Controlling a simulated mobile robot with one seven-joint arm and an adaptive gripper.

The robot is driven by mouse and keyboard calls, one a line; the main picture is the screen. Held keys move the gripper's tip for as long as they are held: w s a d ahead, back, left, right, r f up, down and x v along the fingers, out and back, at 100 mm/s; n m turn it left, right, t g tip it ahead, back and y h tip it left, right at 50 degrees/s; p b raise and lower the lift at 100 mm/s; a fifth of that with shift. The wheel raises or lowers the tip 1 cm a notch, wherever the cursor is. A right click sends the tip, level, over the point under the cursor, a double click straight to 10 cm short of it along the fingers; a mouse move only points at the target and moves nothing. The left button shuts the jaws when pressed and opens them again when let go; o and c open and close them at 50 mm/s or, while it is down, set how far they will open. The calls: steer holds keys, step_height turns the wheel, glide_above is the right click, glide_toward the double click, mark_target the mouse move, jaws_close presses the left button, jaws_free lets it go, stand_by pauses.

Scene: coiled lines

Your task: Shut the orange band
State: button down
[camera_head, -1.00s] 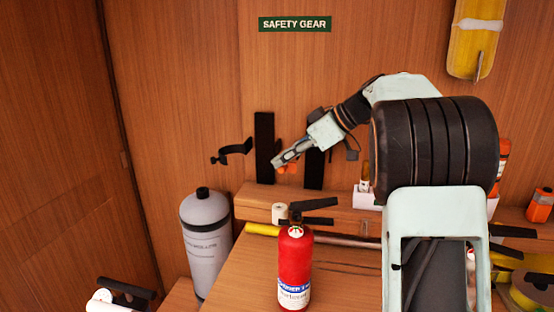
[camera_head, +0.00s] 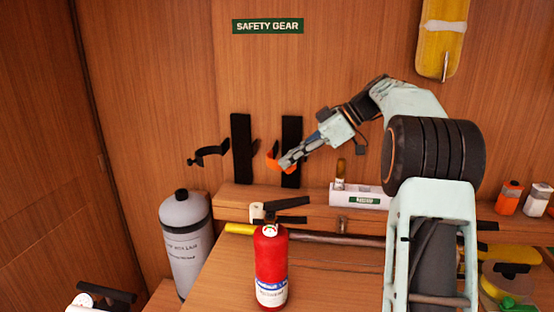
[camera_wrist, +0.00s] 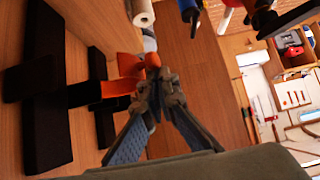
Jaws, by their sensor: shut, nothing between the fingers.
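The orange band (camera_head: 273,158) is on the right one of two black wall brackets (camera_head: 291,178). It sticks out from the bracket and looks open, with a dark piece at its upper end. In the wrist view the orange band (camera_wrist: 127,66) shows as orange flaps beside the fingers. My gripper (camera_head: 285,163) is shut with nothing in it, its tips at the band's right side in the head view. In the wrist view my gripper (camera_wrist: 158,78) has its tips close to the orange; whether they touch I cannot tell.
A black band (camera_head: 208,151) stands open at the left bracket (camera_head: 241,175). Free wall lies above the brackets.

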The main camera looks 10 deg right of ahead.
steer(key=w+d+p, duration=0.4)
steer(key=d+p, duration=0.2)
steer(key=p, duration=0.1)
steer(key=shift+d, duration=0.3)
steer(key=shift+w+d, duration=0.1)
steer(key=shift+f+b, duration=0.15)
steer(key=shift+b, duration=0.15)
stand_by(0.4)
